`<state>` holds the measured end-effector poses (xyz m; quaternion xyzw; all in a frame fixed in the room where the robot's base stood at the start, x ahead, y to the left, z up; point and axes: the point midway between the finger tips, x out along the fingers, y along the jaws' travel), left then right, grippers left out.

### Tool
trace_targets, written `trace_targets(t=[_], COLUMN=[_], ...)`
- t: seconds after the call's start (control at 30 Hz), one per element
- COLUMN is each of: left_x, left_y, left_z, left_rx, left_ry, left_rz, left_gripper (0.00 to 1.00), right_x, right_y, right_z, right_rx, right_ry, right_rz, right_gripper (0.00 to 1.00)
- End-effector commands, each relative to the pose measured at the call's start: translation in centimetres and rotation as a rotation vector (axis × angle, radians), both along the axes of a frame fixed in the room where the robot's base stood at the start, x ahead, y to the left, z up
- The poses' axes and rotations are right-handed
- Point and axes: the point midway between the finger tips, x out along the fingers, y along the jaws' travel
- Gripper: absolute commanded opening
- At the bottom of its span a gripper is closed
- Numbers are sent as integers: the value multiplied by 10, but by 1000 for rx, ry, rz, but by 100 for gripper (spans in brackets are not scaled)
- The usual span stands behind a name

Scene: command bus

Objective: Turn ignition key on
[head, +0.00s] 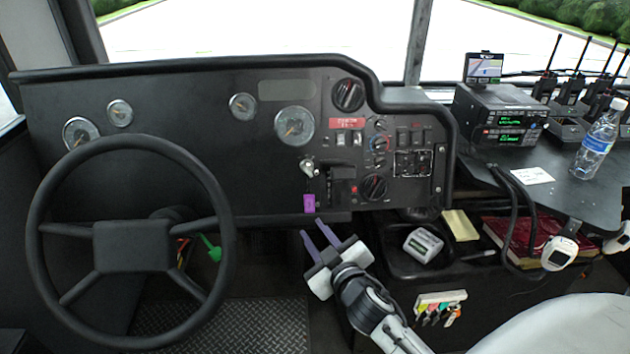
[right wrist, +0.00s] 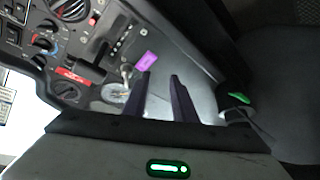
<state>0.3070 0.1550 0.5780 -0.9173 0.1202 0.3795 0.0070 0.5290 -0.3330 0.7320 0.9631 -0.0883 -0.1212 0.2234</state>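The ignition key (head: 308,168) sits in the dashboard, right of the steering wheel, with a purple tag (head: 309,202) hanging below it. In the right wrist view the key (right wrist: 126,74) and the purple tag (right wrist: 146,59) are just beyond the fingertips. My right gripper (head: 312,230) is below the tag, its two purple fingers apart and nothing between them. The fingers also show apart in the right wrist view (right wrist: 160,76). The gripper appears clear of key and tag. Whether the key is turned cannot be told. My left gripper is not in view.
The steering wheel (head: 134,246) fills the left. Round gauges, knobs (head: 373,187) and switches surround the key on the dashboard. A tray with a small device (head: 423,245) lies at right, below radios (head: 497,118) and a water bottle (head: 598,140). The space before the key is clear.

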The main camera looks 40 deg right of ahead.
Motion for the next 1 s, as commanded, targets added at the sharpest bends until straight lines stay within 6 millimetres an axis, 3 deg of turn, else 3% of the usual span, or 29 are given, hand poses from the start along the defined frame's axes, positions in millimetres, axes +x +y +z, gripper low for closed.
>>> trace_targets(t=[0.03,0.1,0.23,0.7,1.0], left_x=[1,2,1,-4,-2], left_y=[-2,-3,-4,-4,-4], left_z=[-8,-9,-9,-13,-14], left_rx=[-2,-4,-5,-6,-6], left_ry=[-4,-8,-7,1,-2], left_rz=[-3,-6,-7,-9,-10], left_gripper=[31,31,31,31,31], right_x=[17,30,43,117,138], right_y=[-16,-31,-46,-70,-76], right_z=[16,38,59,62,60], right_rx=[-45,-92,-136,-142,-140], right_ry=[-61,-116,-162,-165,-162], right_rz=[-26,-52,-75,-77,-75], right_gripper=[25,25,25,25,25])
